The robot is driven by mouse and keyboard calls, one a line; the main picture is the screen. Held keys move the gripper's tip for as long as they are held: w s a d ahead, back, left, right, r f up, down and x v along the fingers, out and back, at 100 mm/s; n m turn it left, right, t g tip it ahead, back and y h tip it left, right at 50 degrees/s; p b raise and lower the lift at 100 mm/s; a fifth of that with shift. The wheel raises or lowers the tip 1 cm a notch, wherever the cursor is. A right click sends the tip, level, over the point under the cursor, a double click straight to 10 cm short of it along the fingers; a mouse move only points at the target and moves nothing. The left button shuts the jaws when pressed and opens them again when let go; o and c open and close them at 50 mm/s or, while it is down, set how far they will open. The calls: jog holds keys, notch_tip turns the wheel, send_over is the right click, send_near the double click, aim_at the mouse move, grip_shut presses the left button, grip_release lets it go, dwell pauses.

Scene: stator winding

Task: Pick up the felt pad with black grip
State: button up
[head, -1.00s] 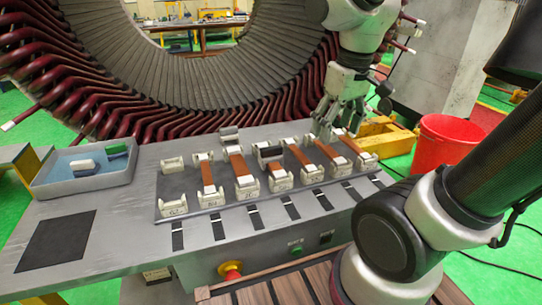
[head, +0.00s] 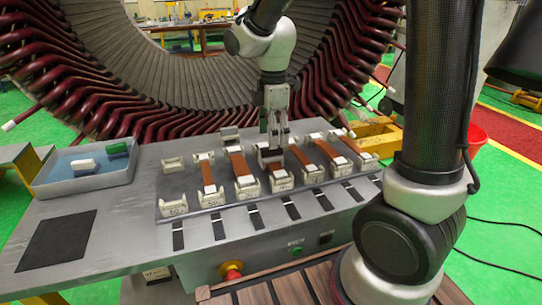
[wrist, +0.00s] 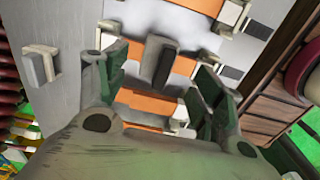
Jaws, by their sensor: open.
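The felt pad with black grip (head: 271,157) sits in the middle of the fixture on the table, between the orange-brown bars, and is partly hidden by my gripper in the head view. In the wrist view a grey block with a dark upright part (wrist: 158,62), which looks like this pad, stands between my fingers. My gripper (head: 277,140) points down just over it. In the wrist view my gripper (wrist: 158,80) is open, with a finger on each side of the block and visible gaps. Whether the fingertips reach down beside it, I cannot tell.
A grey tray (head: 84,184) at left holds a white-gripped pad (head: 82,165) and a green-gripped pad (head: 117,148). Cream holders with orange-brown bars (head: 313,163) flank the pad closely. The large stator (head: 200,90) rises behind. A black mat (head: 56,240) lies bare at front left.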

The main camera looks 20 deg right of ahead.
aim_at(271, 155)
jog(key=f, duration=0.5)
jog(key=shift+w+a, duration=0.1)
jog(key=shift+a, duration=0.2)
jog(key=c, duration=1.2)
jog(key=shift+r, duration=0.1)
